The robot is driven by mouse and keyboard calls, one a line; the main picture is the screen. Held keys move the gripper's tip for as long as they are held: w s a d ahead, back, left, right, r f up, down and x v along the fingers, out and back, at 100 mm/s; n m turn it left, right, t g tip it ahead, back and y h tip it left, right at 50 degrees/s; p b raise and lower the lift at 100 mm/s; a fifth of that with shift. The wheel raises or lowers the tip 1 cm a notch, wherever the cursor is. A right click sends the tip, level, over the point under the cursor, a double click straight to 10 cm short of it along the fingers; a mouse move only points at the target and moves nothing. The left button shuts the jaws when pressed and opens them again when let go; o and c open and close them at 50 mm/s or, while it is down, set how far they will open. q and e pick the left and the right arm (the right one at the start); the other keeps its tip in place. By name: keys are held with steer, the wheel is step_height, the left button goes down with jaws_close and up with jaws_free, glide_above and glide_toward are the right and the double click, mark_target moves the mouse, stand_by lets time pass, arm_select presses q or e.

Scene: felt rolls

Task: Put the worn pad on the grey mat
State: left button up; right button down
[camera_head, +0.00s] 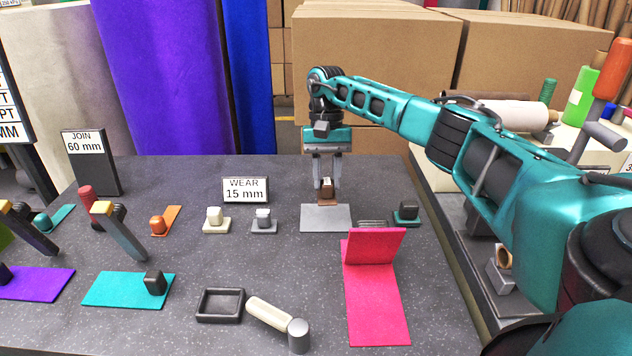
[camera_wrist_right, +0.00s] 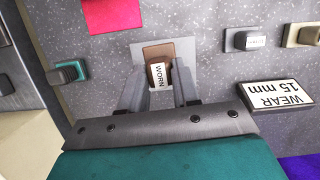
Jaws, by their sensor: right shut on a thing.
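The worn pad (camera_head: 327,196) is a small brown block with a light top label. In the right wrist view the worn pad (camera_wrist_right: 158,52) shows the label "WORN". My right gripper (camera_head: 327,183) is shut on it, pointing down, with a finger on each side. The grey mat (camera_head: 325,219) is a flat light-grey square on the dark table. In the right wrist view the pad lies over the grey mat (camera_wrist_right: 189,50), with mat showing around it. I cannot tell whether the pad touches the mat. My left gripper is not in view.
The "WEAR 15 mm" sign (camera_head: 245,190) stands left of the mat. Grey (camera_head: 263,227) and cream (camera_head: 216,226) pads with knobs sit in front of it. A folded pink felt strip (camera_head: 375,300) lies near the mat's front right. A teal pad (camera_head: 407,220) is to the right.

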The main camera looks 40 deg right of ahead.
mark_target(326, 199)
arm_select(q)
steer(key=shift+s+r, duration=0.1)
arm_select(e)
steer(key=shift+a, duration=0.1)
steer(key=shift+s+f+b, duration=0.1)
steer(key=shift+f+b, duration=0.25)
steer(key=shift+f, duration=0.25)
step_height(326, 199, down, 4)
steer(key=shift+r+b, duration=0.2)
steer(key=shift+b, duration=1)
steer(key=shift+f, duration=0.3)
steer(key=shift+f+b, duration=0.25)
steer(key=shift+b, duration=0.1)
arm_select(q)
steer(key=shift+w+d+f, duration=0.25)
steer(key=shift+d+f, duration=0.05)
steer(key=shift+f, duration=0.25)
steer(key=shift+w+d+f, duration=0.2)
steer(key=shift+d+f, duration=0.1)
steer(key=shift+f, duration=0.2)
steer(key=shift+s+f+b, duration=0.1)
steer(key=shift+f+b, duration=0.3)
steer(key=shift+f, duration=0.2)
arm_select(e)
steer(key=shift+f, duration=0.6)
